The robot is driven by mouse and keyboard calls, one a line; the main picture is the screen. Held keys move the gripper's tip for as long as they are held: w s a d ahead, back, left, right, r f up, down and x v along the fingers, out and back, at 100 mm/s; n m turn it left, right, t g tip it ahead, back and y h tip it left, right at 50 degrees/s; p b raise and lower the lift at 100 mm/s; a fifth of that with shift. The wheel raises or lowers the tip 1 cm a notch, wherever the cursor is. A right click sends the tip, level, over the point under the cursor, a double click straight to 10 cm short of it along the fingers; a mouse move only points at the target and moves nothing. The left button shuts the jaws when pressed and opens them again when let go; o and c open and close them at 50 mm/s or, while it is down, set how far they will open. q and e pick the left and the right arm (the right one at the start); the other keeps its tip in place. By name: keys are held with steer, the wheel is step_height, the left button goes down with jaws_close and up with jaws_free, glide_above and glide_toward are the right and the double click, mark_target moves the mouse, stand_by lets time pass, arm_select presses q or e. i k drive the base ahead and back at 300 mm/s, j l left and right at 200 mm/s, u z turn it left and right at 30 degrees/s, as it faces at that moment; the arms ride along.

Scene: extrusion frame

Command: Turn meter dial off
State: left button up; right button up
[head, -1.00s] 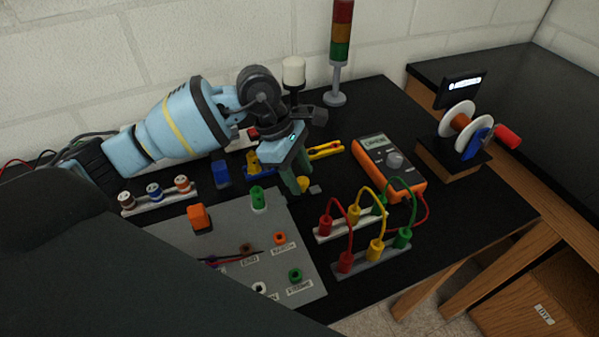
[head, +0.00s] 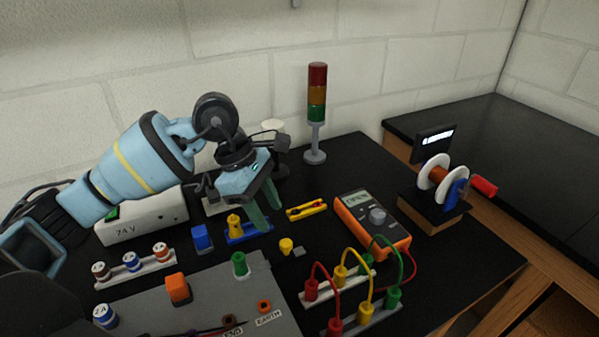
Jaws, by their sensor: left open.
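The orange multimeter (head: 372,226) lies on the black bench in the head view, right of centre. Its grey round dial (head: 378,216) sits on its face below a small display (head: 357,199), whose text is too small to read. My left gripper (head: 268,218) is open, its green fingers pointing down above the bench left of the meter. It is apart from the meter, near a yellow tool (head: 306,211) and a blue holder (head: 248,234). My right gripper is not in view.
Red, yellow and green leads (head: 362,270) in plug blocks stand in front of the meter. A signal tower (head: 316,110) stands behind. A spool stand (head: 436,205) is at right. A grey panel (head: 215,295) and a white power box (head: 150,215) are at left.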

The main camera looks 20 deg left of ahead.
mark_target(377, 216)
steer(key=k+l, duration=0.65)
steer(key=k, duration=0.25)
